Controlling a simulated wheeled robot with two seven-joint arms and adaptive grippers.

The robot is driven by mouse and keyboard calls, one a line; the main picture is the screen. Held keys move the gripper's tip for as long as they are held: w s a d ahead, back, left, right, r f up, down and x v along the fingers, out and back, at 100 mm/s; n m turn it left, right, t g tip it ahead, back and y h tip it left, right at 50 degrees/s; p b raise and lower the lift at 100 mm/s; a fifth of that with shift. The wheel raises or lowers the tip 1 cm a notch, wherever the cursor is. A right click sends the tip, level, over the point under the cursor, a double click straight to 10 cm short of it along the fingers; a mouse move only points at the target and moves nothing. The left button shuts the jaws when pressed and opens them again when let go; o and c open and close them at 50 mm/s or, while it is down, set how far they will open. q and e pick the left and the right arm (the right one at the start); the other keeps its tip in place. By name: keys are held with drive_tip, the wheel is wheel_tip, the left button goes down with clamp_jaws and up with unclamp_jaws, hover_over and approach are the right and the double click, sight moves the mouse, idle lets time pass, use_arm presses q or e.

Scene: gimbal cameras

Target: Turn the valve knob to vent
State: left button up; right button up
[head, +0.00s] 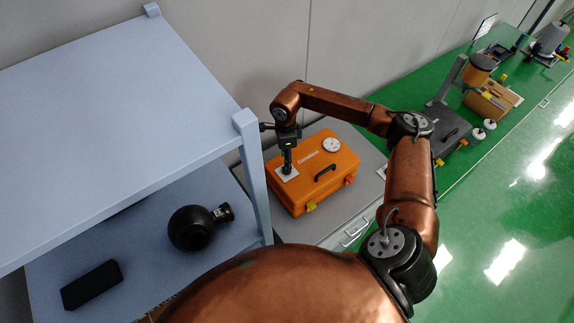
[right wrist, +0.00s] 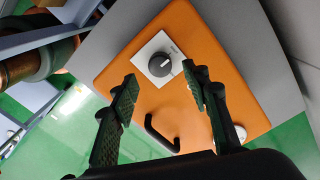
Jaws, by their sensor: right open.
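The orange case (head: 323,185) sits on a grey cabinet top in the head view. In the right wrist view the valve knob (right wrist: 160,65) is a dark round knob with a light pointer mark, on a white square plate (right wrist: 172,42) on the orange case (right wrist: 190,105). My right gripper (head: 288,168) points down above the plate in the head view and hides the knob there. In the right wrist view my right gripper (right wrist: 160,78) is open, with one finger on each side of the knob. Whether the fingers touch it I cannot tell. My left gripper is out of view.
A black handle (head: 325,172) and a round white gauge (head: 332,145) are on the case beside the knob. A blue shelf (head: 110,110) with a black round object (head: 192,228) stands close on the left. A grey wall is behind.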

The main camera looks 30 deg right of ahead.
drive_tip(key=shift+f+p, duration=0.55)
drive_tip(key=shift+f, duration=2.05)
drive_tip(key=shift+c, duration=0.5)
drive_tip(key=c, duration=1.1)
drive_tip(key=shift+o, duration=0.2)
